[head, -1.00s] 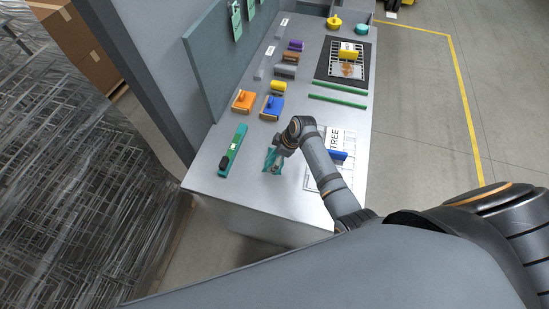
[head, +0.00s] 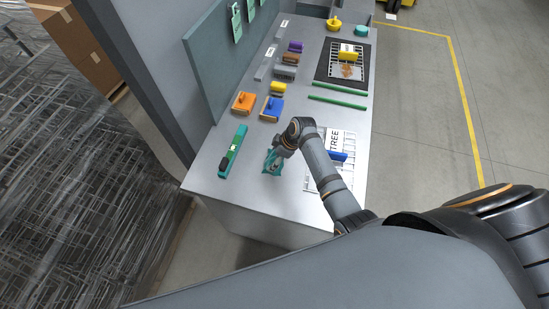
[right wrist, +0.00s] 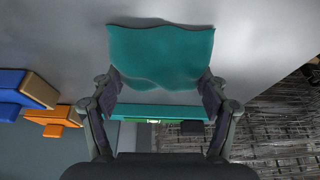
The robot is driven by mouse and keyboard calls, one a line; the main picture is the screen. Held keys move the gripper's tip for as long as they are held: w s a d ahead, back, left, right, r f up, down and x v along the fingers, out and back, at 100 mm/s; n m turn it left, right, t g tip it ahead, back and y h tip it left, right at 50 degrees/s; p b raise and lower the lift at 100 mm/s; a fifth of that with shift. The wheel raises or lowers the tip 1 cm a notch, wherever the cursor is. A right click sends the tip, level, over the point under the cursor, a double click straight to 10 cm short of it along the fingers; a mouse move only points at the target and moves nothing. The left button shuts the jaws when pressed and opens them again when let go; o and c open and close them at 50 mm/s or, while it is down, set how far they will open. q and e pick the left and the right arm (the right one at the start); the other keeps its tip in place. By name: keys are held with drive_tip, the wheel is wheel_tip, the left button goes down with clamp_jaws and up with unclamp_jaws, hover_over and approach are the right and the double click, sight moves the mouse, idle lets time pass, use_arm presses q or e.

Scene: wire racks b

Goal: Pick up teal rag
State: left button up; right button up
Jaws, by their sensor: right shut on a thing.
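The teal rag (head: 272,162) is at the near end of the grey table, mostly hidden by my right gripper (head: 272,158) in the head view. In the right wrist view the rag (right wrist: 160,55) spans the space between the two fingers of my right gripper (right wrist: 160,88). The gripper is shut on the rag. I cannot tell how far the rag is above the tabletop. My left gripper is not in view.
A teal-green level-like tool (head: 233,152) lies left of the rag. The table's near edge (head: 258,207) is clear.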

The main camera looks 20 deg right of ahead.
drive_tip(key=shift+r, duration=0.25)
drive_tip(key=d+r, duration=0.1)
drive_tip(key=r, duration=0.1)
drive_tip(key=w+d+r+b, duration=0.1)
drive_tip(key=r, duration=0.1)
drive_tip(key=d+r+b, duration=0.1)
drive_tip(key=r, duration=0.1)
drive_tip(key=shift+w+d+r, duration=0.35)
drive_tip(key=shift+d, duration=0.05)
drive_tip(key=w+d+r+b, duration=0.3)
drive_tip(key=w+d+r, duration=0.1)
drive_tip(key=d, duration=0.5)
drive_tip(key=shift+r, duration=0.8)
drive_tip(key=shift+s, duration=0.1)
